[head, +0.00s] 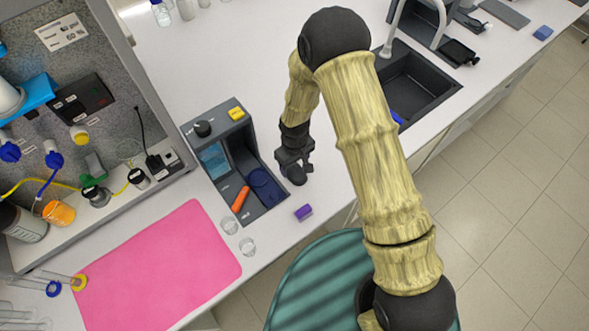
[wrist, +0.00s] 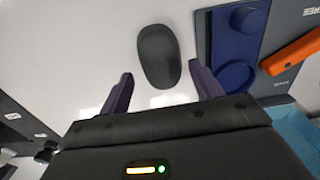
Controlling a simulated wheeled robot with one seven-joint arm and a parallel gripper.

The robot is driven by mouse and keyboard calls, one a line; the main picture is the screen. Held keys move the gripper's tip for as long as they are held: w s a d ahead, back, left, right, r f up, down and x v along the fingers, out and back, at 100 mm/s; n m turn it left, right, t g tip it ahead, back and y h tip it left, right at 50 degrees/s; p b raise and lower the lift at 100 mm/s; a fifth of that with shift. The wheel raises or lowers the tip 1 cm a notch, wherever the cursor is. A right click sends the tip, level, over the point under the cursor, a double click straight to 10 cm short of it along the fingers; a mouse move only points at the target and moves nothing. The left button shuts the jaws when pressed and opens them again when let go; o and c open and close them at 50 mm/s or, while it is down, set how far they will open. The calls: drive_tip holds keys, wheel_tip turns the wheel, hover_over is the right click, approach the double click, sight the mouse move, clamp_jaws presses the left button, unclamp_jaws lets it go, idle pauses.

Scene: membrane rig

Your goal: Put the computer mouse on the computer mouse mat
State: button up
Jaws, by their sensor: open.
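The computer mouse (wrist: 159,56) is a dark grey oval on the white bench, just beyond my open fingertips in the wrist view. In the head view a dark rounded shape, probably the mouse (head: 298,177), shows at the end of my gripper (head: 293,160). My gripper (wrist: 162,88) is open and empty; its two fingers point towards the mouse, with the mouse's near end about level with the gap between them. A large flat pink mat (head: 160,268), probably the mouse mat, lies on the bench at the lower left of the head view, apart from the mouse.
A grey-blue device (head: 215,150) with an orange piece (head: 241,199) stands between mouse and pink mat. A sink (head: 415,85) is to the right. A grey flat slab (head: 505,12) lies far back.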

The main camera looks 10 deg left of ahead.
sight(294, 169)
drive_tip(key=shift+f+p, duration=0.55)
drive_tip(key=shift+f, duration=0.95)
drive_tip(key=c, duration=0.8)
drive_tip(key=shift+r, duration=0.2)
wheel_tip(294, 169, up, 10)
drive_tip(key=b, duration=0.3)
drive_tip(key=shift+f+b, duration=0.15)
drive_tip(key=shift+b, duration=0.2)
